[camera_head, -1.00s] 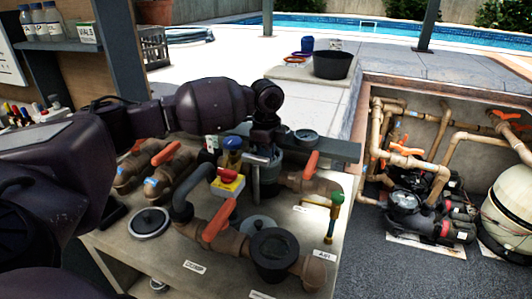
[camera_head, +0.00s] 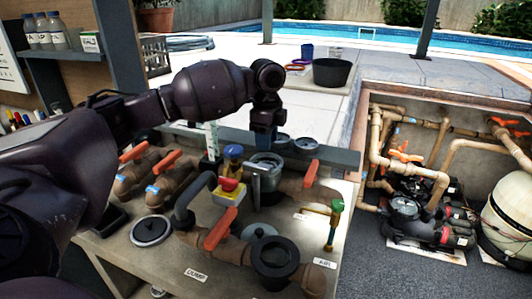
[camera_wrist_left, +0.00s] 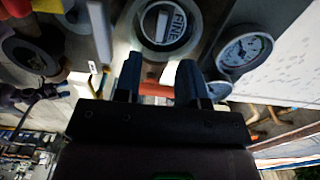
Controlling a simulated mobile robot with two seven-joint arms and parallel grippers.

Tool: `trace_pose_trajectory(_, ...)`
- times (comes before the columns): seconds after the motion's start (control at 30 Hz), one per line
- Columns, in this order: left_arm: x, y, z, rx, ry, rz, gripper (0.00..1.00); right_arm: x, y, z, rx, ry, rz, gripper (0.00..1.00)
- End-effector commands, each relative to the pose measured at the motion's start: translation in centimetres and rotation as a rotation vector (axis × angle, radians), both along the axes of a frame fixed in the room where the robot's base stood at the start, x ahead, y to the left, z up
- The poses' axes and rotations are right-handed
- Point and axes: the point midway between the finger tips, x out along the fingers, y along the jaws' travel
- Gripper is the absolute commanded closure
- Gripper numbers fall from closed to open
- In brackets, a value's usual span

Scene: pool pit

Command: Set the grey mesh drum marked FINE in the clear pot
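The grey drum's round top marked FINE (camera_wrist_left: 166,25) shows in the wrist view, inside the round rim of the clear pot (camera_wrist_left: 142,8). In the head view the pot (camera_head: 266,186) stands among the pipes on the bench, and the drum inside it is hard to make out. My left gripper (camera_head: 264,145) is just above the pot's mouth. In the wrist view the fingers (camera_wrist_left: 160,75) are apart with nothing between them, clear of the drum. My right gripper is not in view.
Orange-handled valves (camera_head: 221,229) and a yellow box with a red knob (camera_head: 229,191) crowd the pot's left and front. Round gauges (camera_head: 305,144) sit behind it. A dark-rimmed disc (camera_head: 151,230) lies on the bench (camera_head: 120,255). A black tub (camera_head: 333,72) stands on the deck.

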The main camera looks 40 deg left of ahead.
Motion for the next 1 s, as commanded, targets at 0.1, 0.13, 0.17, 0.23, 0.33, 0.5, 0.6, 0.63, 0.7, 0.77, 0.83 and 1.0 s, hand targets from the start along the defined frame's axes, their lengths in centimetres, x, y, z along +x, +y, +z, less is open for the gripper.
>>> trace_pose_trajectory(0.1, 0.0, 0.0, 2.3, 0.0, -0.003, 0.001, 0.63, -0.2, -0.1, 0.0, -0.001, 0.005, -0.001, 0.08)
trace_pose_trajectory(0.13, 0.0, 0.0, 2.7, 0.0, -0.003, 0.001, 0.63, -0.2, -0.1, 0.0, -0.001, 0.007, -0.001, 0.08)
trace_pose_trajectory(0.17, 0.0, 0.0, 3.1, 0.0, -0.002, 0.001, 0.63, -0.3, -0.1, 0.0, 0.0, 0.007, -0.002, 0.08)
trace_pose_trajectory(0.23, 0.0, 0.0, 3.9, -0.001, -0.002, 0.001, 0.63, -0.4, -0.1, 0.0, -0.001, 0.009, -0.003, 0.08)
trace_pose_trajectory(0.33, 0.0, 0.0, 4.6, 0.0, -0.001, 0.001, 0.63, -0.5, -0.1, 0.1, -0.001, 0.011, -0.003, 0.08)
trace_pose_trajectory(0.5, 0.0, 0.0, 4.9, 0.0, 0.0, 0.002, 0.63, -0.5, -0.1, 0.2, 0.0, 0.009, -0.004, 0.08)
trace_pose_trajectory(0.6, 0.0, 0.0, 4.9, 0.0, 0.001, 0.001, 0.63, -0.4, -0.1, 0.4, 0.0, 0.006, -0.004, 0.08)
trace_pose_trajectory(0.63, 0.0, 0.0, 4.9, 0.0, 0.001, 0.001, 0.63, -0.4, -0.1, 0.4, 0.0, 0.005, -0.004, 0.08)
trace_pose_trajectory(0.7, 0.0, 0.0, 4.9, 0.0, 0.0, 0.001, 0.63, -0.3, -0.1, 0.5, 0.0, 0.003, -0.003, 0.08)
trace_pose_trajectory(0.77, 0.0, 0.0, 4.9, 0.0, 0.0, 0.001, 0.63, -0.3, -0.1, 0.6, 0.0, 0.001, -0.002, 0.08)
trace_pose_trajectory(0.83, 0.0, 0.0, 4.9, 0.0, 0.0, 0.001, 0.63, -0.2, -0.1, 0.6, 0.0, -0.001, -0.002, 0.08)
trace_pose_trajectory(1.0, 0.0, 0.0, 5.1, 0.0, -0.001, 0.001, 0.63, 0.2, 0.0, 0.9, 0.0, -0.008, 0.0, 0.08)
